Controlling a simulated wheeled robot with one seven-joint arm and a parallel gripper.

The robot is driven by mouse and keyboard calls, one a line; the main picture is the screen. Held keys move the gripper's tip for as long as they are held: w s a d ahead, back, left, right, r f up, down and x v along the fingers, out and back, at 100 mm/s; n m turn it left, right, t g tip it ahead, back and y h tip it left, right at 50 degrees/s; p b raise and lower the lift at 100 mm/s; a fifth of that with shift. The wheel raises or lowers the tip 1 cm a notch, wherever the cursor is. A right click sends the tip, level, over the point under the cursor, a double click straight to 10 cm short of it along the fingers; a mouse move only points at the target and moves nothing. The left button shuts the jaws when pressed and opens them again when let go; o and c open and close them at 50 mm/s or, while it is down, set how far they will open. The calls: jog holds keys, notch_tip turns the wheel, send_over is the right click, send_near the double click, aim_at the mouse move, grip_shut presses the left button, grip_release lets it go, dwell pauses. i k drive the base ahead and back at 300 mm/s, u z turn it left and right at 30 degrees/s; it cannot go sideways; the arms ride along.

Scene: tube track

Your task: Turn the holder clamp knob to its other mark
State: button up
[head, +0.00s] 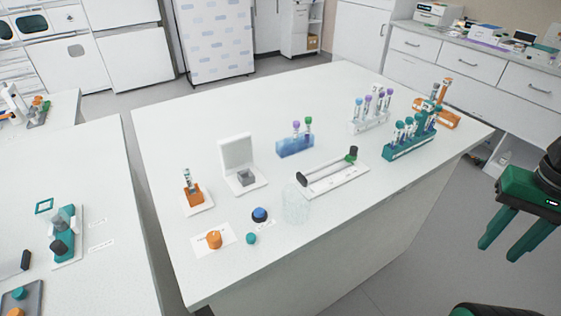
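A teal holder (68,222) stands on a white base on the left table in the head view, with a grey piece at its top. A dark knob (58,247) sits at its front left; it looks like the clamp knob. Two small white labels (98,222) lie to its right, their text too small to read. The marks and the way the knob points cannot be made out. My gripper (503,249) hangs at the far right, past the middle table's right edge. Its two teal fingers are apart with nothing between them. It is far from the holder and touches nothing.
The middle table (185,125) carries tube racks (410,146), an orange tube stand (193,196), a slider rail (334,181), a clear dome (295,207) and an orange knob (214,240). A grey tray (36,292) lies front left. A floor gap separates the tables.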

aim_at(214, 238)
jog(key=u, duration=0.1)
jog(key=k, duration=0.5)
jog(key=u, duration=0.7)
jog(key=i, duration=0.3)
jog(key=u, duration=0.25)
